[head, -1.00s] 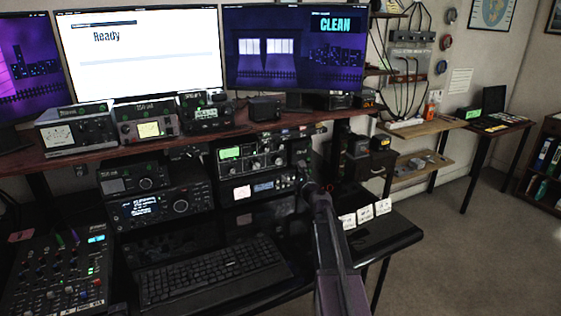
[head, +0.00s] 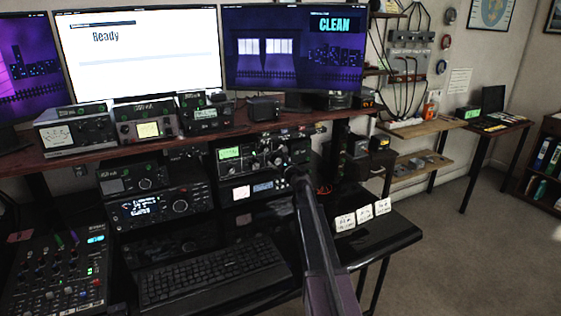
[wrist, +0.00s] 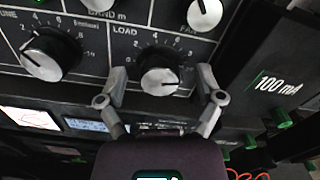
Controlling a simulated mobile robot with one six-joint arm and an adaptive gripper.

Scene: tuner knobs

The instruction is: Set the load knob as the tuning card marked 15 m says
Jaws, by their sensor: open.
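My gripper (wrist: 161,72) is open, with one finger on each side of the knob in the wrist view. Gaps show between fingers and knob; I cannot tell any contact.
In the wrist view, another numbered knob (wrist: 50,54) is left of the load knob and the fan knob (wrist: 204,13) is above right. A box marked 100 mA (wrist: 275,85) is close on the right. A keyboard (head: 212,268) lies on the desk below.

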